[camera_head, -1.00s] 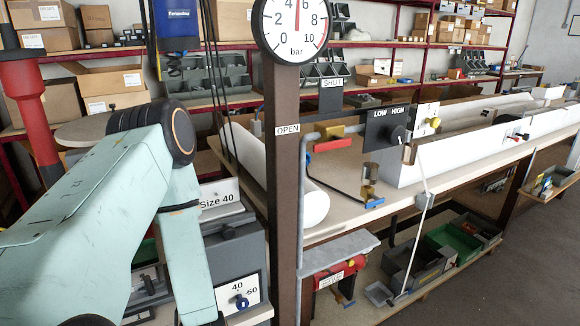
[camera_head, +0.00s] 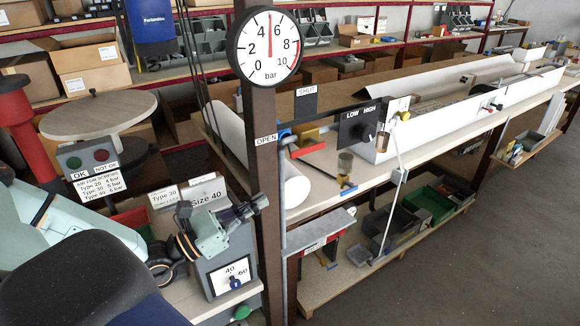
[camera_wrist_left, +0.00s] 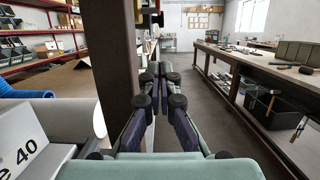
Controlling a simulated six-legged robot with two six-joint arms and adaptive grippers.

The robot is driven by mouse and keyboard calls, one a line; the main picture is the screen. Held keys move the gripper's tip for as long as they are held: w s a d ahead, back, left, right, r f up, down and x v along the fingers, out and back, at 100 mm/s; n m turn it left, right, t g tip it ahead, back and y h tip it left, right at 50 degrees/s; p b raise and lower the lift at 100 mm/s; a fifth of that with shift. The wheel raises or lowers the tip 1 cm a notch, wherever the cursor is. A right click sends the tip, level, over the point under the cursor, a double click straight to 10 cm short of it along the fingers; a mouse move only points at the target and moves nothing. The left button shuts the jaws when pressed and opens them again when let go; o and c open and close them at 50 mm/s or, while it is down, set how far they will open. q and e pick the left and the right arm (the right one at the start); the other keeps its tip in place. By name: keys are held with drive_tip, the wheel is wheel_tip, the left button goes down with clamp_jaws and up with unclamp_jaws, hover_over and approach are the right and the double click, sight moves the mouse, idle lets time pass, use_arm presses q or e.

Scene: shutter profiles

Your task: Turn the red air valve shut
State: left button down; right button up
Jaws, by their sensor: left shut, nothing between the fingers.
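The red air valve's lever (camera_head: 308,150) lies about level along the pipe under a brass-coloured body (camera_head: 306,136). An OPEN label (camera_head: 266,139) is to its left and a SHUT plate (camera_head: 306,103) is above it. My left gripper (camera_head: 260,203) is shut and empty in front of the Size 40 box, left of the brown post and below the valve, apart from the lever. My right gripper is out of view.
The brown post (camera_head: 260,105) carries a gauge (camera_head: 265,47) whose needle stands near 5 bar. A LOW/HIGH panel (camera_head: 361,125) is right of the valve. The Size 40 box (camera_head: 219,252) and an OK/NOT OK button box (camera_head: 88,165) are at left. Floor at right is clear.

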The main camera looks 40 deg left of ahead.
use_arm(q)
drive_tip(key=w+d+r+b, duration=0.1)
drive_tip(key=w+d+r, duration=0.1)
drive_tip(key=w+r, duration=0.3)
drive_tip(key=x, duration=0.2)
drive_tip(key=shift+w+r, duration=0.15)
drive_tip(key=shift+w, duration=0.3)
idle(0.6)
